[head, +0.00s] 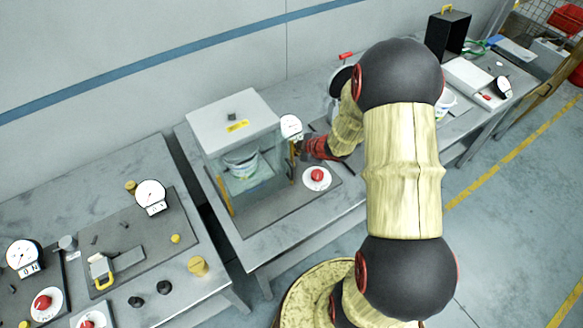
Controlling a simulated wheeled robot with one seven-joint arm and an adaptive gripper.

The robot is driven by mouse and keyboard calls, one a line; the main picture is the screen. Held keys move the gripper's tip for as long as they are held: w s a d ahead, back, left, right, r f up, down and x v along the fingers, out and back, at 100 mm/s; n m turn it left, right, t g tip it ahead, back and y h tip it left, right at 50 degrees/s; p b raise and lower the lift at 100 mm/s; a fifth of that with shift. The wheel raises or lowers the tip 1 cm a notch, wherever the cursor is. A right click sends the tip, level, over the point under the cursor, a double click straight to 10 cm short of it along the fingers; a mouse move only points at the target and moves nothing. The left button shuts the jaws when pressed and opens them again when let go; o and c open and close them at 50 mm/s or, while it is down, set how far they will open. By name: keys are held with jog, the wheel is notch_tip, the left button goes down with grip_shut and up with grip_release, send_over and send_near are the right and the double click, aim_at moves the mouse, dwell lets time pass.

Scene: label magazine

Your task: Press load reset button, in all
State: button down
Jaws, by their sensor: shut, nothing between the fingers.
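A red push button (317,174) on a round white base stands on the dark plate of the middle table, right of a glass-sided machine (235,108). More red buttons on white bases are at the lower left: one (42,302) beside a gauge and one (87,323) at the picture's bottom edge. My gripper (299,148) is small in the head view, shut and empty. It is close to the machine's right side, behind and left of the nearest red button and apart from it. My forearm hides part of the table behind. I cannot read any button's label.
A round gauge (291,127) stands at the machine's right edge, close to my gripper. The left table (60,215) holds gauges, a yellow-handled block and black knobs. A black box (447,32) and a white case stand on the far right table. The floor at right is clear.

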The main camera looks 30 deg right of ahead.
jog(key=shift+f+b, duration=1.55)
jog(key=shift+f, duration=0.75)
jog(key=shift+f, duration=0.2)
jog(key=shift+f, duration=0.25)
jog(key=shift+f+b, duration=0.5)
jog(key=shift+b, duration=0.1)
jog(key=shift+r, duration=0.1)
dwell(0.4)
jog(key=shift+r+p, duration=0.85)
jog(key=shift+p, duration=0.1)
jog(key=shift+r, duration=0.1)
notch_tip(320, 180, up, 5)
jog(key=p, duration=0.4)
jog(key=shift+p, duration=0.35)
